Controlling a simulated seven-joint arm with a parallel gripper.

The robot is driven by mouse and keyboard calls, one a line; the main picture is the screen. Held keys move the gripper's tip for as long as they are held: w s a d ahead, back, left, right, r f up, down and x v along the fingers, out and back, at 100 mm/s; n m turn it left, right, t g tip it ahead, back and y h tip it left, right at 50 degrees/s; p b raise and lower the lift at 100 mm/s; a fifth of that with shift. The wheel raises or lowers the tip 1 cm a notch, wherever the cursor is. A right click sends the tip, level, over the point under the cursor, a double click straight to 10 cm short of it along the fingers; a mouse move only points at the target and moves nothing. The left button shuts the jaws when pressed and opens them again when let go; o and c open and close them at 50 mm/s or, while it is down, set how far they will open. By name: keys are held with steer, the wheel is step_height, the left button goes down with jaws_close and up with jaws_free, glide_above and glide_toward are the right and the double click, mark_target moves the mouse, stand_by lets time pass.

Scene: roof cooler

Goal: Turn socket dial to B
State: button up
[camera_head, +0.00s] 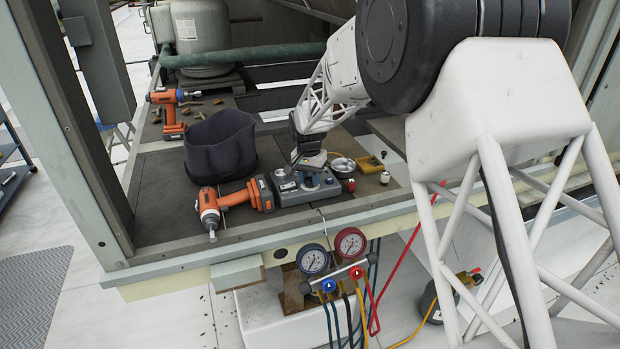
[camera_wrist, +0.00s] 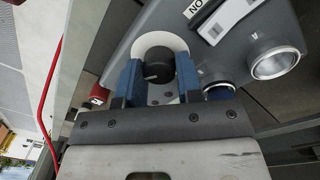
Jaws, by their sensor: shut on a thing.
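A grey socket box (camera_head: 288,194) sits on the dark deck near its front edge. My gripper (camera_head: 310,165) reaches down onto its top, and the dial is hidden there. In the wrist view the round black dial (camera_wrist: 157,62) carries a short white pointer mark and sits on a white disc (camera_wrist: 158,42). The two blue fingers of my gripper (camera_wrist: 159,76) stand one on each side of the dial and are shut on it. A round silver-rimmed socket (camera_wrist: 275,63) is on the box to the right.
A dark open bag (camera_head: 220,147) is behind the box. A small dish (camera_head: 342,164) and a yellow block (camera_head: 371,163) lie to the right. Gauges (camera_head: 331,253) hang below the front edge.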

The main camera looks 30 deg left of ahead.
mark_target(309, 178)
steer(key=o, duration=0.9)
steer(key=shift+o, duration=0.2)
steer(key=shift+a+r, duration=0.15)
steer(key=shift+r, duration=3.75)
